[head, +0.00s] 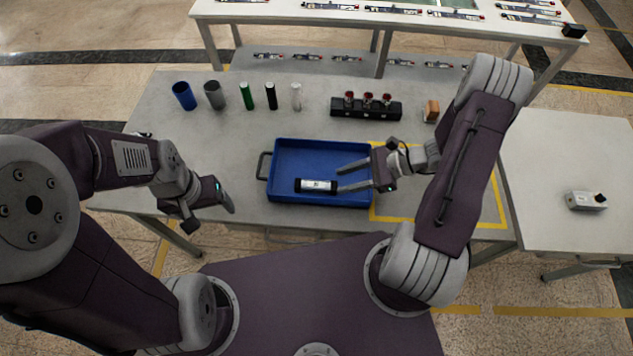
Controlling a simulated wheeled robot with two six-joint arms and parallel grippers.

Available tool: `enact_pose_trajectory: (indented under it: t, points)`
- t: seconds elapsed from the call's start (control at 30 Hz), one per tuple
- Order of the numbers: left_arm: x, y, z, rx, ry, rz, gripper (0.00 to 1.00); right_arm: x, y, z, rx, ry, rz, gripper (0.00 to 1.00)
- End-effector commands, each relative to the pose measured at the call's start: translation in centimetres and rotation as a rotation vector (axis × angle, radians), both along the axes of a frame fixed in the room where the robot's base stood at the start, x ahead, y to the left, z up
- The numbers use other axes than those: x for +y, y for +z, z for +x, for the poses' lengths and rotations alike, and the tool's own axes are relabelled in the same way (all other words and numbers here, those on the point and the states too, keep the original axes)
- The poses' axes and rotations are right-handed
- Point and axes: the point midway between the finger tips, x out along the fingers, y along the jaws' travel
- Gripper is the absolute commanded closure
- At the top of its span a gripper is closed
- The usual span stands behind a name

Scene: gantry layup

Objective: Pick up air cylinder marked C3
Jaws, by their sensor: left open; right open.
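A short black cylinder with a white label (316,186) lies on its side in the blue tray (290,146); any marking is too small to read. My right gripper (339,178) reaches in from the right over the tray. It is open and empty, its fingers pointing left, with the lower fingertip close to the cylinder's right end. I cannot tell whether they touch. My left gripper (226,205) is open and empty, left of the tray near the table's front edge.
Upright cylinders stand at the back left: blue (184,95), grey (215,94), green (247,95), black (271,95) and white (296,96). A black block with red-topped parts (366,107) stands behind the tray. A side table (575,155) on the right holds a small grey box (586,200).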

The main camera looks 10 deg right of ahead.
Motion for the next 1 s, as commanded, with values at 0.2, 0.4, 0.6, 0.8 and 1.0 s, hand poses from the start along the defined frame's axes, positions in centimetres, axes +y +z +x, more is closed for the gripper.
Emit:
enact_pose_trajectory:
  t: [0.2, 0.4, 0.6, 0.8, 1.0]
  points:
    - [0.0, 0.3, 0.0, 0.0, 0.0, 0.0, 0.24, -1.1, -0.9, 0.6, 0.03, -0.112, 0.056, 0.58]
    - [0.0, 0.6, 0.0, 0.0, 0.0, 0.0, 0.24, 1.2, -2.0, 1.1, 0.033, -0.103, 0.057, 0.58]
    - [0.0, 0.7, 0.0, 0.0, 0.0, 0.0, 0.24, 2.3, -2.7, 1.5, 0.03, -0.105, 0.054, 0.58]
    - [0.0, 1.6, 0.0, 0.0, 0.0, 0.0, 0.24, 5.0, -3.6, 1.8, 0.034, -0.1, 0.056, 0.58]
    - [0.0, 1.6, 0.0, 0.0, 0.0, 0.0, 0.24, 6.9, -4.9, 2.5, 0.031, -0.104, 0.053, 0.58]
